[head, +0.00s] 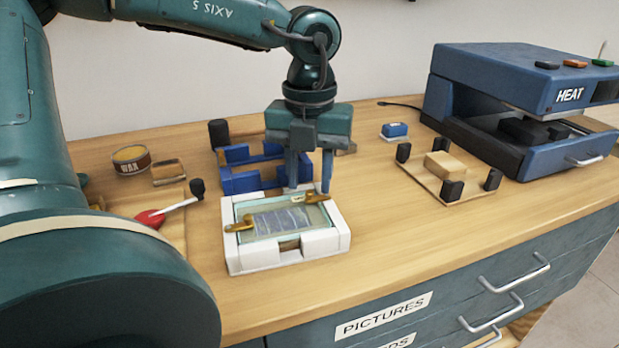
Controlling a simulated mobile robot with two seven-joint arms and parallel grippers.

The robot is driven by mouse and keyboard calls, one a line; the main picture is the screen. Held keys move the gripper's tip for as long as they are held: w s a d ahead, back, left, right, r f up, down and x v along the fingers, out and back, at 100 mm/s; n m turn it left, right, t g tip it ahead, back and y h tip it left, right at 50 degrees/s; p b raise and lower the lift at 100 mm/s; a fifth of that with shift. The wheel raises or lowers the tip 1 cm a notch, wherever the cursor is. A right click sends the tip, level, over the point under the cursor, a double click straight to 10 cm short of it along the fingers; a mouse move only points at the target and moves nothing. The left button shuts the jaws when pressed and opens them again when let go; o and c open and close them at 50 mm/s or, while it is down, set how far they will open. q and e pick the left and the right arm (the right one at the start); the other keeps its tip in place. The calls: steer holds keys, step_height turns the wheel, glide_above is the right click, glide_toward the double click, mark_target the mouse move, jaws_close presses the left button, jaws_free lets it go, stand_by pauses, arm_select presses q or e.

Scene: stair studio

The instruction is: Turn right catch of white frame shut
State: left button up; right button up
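The white frame (322,243) lies flat on the wooden bench, with a glass pane (258,217) and a bluish picture inside it. A brass left catch (240,225) sits at its left side and reaches over the frame's edge. The brass right catch (312,199) is at the far right corner, between and just below my fingertips. My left gripper (309,188) points down over the frame's far right part, its two fingers apart. Whether a finger touches the right catch is hard to tell. My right gripper is out of view.
A blue frame (238,182) stands just behind the white frame. A wax tin (131,160) and a red-handled tool (150,218) are at left. A wooden jig (428,183) with black posts and a blue heat press (505,95) are at right. The bench right of the white frame is clear.

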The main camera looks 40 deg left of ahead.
mark_target(310, 192)
arm_select(q)
step_height(310, 192, up, 12)
steer(key=p, duration=0.2)
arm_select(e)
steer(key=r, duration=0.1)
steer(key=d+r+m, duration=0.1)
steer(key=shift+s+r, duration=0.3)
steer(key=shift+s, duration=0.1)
arm_select(q)
steer(key=shift+f, duration=0.1)
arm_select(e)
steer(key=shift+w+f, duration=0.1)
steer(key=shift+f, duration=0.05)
